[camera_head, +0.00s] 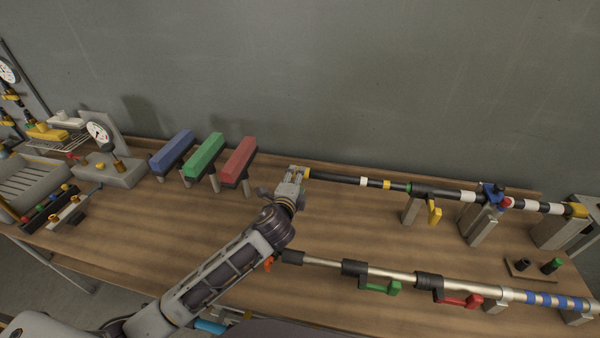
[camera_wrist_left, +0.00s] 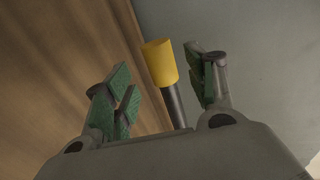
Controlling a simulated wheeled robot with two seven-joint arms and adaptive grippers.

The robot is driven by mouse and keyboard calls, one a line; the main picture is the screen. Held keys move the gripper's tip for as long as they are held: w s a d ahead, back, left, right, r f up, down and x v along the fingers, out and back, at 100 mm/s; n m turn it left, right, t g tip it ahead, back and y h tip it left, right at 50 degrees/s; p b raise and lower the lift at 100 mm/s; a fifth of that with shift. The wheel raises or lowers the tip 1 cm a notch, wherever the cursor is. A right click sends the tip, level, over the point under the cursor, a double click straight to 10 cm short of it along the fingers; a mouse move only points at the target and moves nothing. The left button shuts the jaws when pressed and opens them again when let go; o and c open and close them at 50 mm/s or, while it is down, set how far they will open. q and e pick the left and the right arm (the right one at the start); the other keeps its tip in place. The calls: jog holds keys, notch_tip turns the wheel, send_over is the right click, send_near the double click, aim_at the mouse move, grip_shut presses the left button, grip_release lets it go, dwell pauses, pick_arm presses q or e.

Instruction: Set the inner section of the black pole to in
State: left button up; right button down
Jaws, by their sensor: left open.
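The black pole (camera_head: 450,194) lies along the back right of the table on grey supports. Its thinner inner section (camera_head: 341,178) sticks out to the left, with a white and a yellow band and a yellow end cap (camera_head: 307,173). A yellow lever (camera_head: 435,213) hangs below the pole near the joint. My left gripper (camera_head: 297,175) is open at the yellow cap. In the left wrist view the yellow cap (camera_wrist_left: 160,62) shows between the open green-padded fingers (camera_wrist_left: 160,82), with black rod behind it. I cannot tell whether any finger touches it. My right gripper is not in view.
A silver pole (camera_head: 325,262) with green and red levers lies in front. Blue, green and red blocks (camera_head: 204,155) stand on posts to the left. A blue clamp (camera_head: 493,194) with a red knob sits on the black pole. The wall is close behind.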

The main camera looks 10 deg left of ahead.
pick_arm(q)
jog(key=shift+x, duration=3.1)
grip_shut()
